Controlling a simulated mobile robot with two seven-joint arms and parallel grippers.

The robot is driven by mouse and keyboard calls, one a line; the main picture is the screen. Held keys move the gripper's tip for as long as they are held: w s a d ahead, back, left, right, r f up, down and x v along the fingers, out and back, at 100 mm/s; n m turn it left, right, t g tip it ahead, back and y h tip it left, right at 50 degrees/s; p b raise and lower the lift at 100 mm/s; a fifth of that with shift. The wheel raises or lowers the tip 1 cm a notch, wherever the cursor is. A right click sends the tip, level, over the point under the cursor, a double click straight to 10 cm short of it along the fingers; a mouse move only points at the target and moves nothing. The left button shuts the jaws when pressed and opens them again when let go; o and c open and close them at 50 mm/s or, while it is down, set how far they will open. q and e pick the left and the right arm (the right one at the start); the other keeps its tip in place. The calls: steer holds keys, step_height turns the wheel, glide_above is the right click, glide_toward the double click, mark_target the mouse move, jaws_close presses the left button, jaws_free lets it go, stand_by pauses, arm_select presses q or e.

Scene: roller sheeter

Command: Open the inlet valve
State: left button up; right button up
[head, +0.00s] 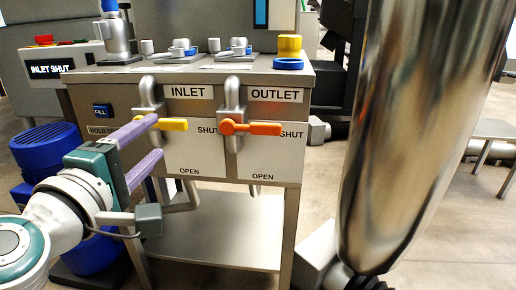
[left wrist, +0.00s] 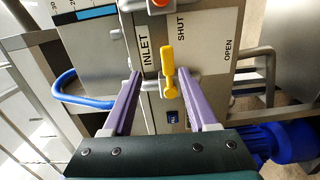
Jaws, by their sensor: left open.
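The inlet valve has a yellow lever (head: 173,124) on the front of a grey metal cabinet, under the INLET label. The lever lies level, pointing right at the SHUT mark; the OPEN mark is below. My left gripper (head: 155,137) is open, its purple fingers one above the other at the lever's left end. In the left wrist view the yellow lever (left wrist: 168,70) appears between the two fingertips (left wrist: 159,74); I cannot tell whether either finger touches it. My right gripper is not in view.
An orange outlet lever (head: 255,128) sits close to the right, also pointing at SHUT. A display (head: 50,69) reads INLET SHUT. A blue motor (head: 45,146) stands at the left. A large shiny metal cylinder (head: 420,130) fills the right foreground.

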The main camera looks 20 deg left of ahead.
mark_target(172, 127)
arm_select(q)
steer(key=shift+n+y, duration=0.3)
steer(key=shift+n, duration=0.1)
steer(key=x, duration=0.3)
steer(key=f+b+x, duration=0.1)
steer(key=x, duration=0.2)
steer(key=b+x, duration=0.1)
steer(key=x, duration=0.3)
steer(key=shift+a+f, duration=0.25)
steer(key=shift+a, duration=0.1)
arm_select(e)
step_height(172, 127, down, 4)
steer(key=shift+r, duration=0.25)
arm_select(q)
jaws_close()
